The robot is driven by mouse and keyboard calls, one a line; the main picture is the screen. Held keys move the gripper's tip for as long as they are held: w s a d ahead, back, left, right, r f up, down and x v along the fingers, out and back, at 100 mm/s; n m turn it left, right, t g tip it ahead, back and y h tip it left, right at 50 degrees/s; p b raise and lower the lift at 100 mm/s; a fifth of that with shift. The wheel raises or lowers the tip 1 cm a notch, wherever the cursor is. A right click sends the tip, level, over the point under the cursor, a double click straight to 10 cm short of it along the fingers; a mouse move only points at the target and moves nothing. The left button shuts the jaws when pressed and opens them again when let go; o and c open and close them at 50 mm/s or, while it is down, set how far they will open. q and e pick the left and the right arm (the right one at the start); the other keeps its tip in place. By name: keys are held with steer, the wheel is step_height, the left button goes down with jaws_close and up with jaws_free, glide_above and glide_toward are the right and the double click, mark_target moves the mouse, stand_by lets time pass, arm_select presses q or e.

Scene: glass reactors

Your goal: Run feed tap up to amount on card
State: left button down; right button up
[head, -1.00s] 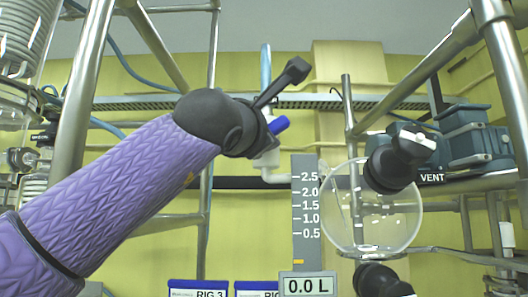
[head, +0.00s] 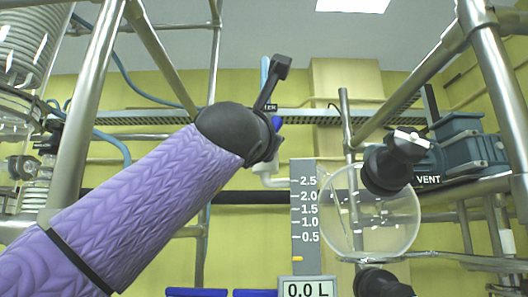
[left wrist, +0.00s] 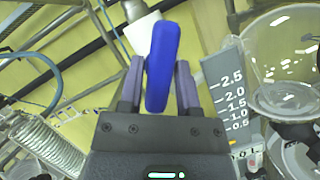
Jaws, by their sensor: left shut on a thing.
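The blue feed tap handle (left wrist: 163,58) stands between the two fingers of my left gripper (left wrist: 160,72) in the left wrist view, and the gripper is shut on it. In the head view my left gripper (head: 271,130) mostly hides the blue handle (head: 277,123) on the white pipe (head: 268,174). The grey scale (head: 304,210) is marked 0.5 to 2.5, with an orange mark (head: 297,259) below 0.5. The readout (head: 308,290) shows 0.0 L. The round glass vessel (head: 345,215) looks empty. I see no readable card amount. My right gripper is not in view.
A black fitting with a white handle (head: 408,140) is at the vessel's upper right, near the VENT label (head: 428,180). Metal frame posts (head: 85,120) stand left and right (head: 495,85). Blue-topped labels (head: 195,292) are cut off at the bottom edge.

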arm_select(q)
steer(key=shift+c, duration=2.2)
jaws_free()
steer(key=b+v, duration=0.8)
steer(key=v, duration=0.2)
steer(key=shift+b, duration=0.35)
